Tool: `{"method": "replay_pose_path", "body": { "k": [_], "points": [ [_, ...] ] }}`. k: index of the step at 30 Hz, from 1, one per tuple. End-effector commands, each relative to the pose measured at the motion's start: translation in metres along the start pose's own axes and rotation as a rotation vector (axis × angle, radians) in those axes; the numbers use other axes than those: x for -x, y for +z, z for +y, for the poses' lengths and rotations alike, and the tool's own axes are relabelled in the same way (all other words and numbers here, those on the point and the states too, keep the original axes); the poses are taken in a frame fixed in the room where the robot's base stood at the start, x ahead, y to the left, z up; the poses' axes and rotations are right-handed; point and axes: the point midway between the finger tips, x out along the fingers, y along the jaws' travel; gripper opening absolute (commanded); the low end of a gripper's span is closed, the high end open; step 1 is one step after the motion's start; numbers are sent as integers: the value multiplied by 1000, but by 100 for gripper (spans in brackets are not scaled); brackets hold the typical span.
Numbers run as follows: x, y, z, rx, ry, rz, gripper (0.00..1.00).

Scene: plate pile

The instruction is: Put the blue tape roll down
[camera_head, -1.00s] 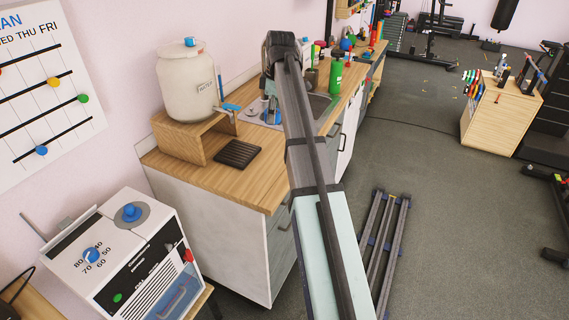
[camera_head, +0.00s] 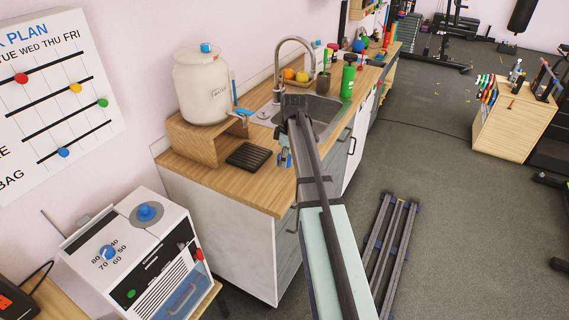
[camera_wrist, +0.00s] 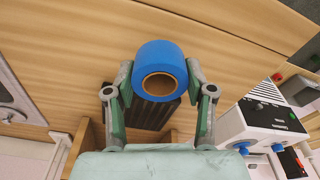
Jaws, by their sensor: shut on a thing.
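The blue tape roll (camera_wrist: 160,55) sits between the two fingers of my gripper (camera_wrist: 160,80) in the wrist view, with its brown core facing the camera. My gripper is shut on the roll from both sides. In the head view, my gripper (camera_head: 285,152) is at the front edge of the wooden counter (camera_head: 250,190), beside the sink. Only a bit of blue shows there, and the arm hides most of the roll. In the wrist view, the wooden counter (camera_wrist: 65,50) lies behind the roll; I cannot tell whether they touch.
A black ribbed mat (camera_head: 248,156) lies on the counter, left of my gripper. A wooden riser (camera_head: 198,148) bears a large cream jar (camera_head: 202,90). The sink (camera_head: 322,110) and its faucet (camera_head: 298,42) are behind. A white appliance with blue knobs (camera_head: 130,250) stands front left.

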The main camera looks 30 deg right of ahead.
Motion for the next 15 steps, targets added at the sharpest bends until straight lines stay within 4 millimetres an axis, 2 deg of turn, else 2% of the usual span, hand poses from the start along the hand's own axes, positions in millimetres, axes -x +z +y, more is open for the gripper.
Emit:
{"method": "replay_pose_path", "body": {
  "k": [7,15],
  "points": [
    [-27,4,-1,0,-3,-1,20],
    [-31,4,0,0,0,0,20]
  ]
}}
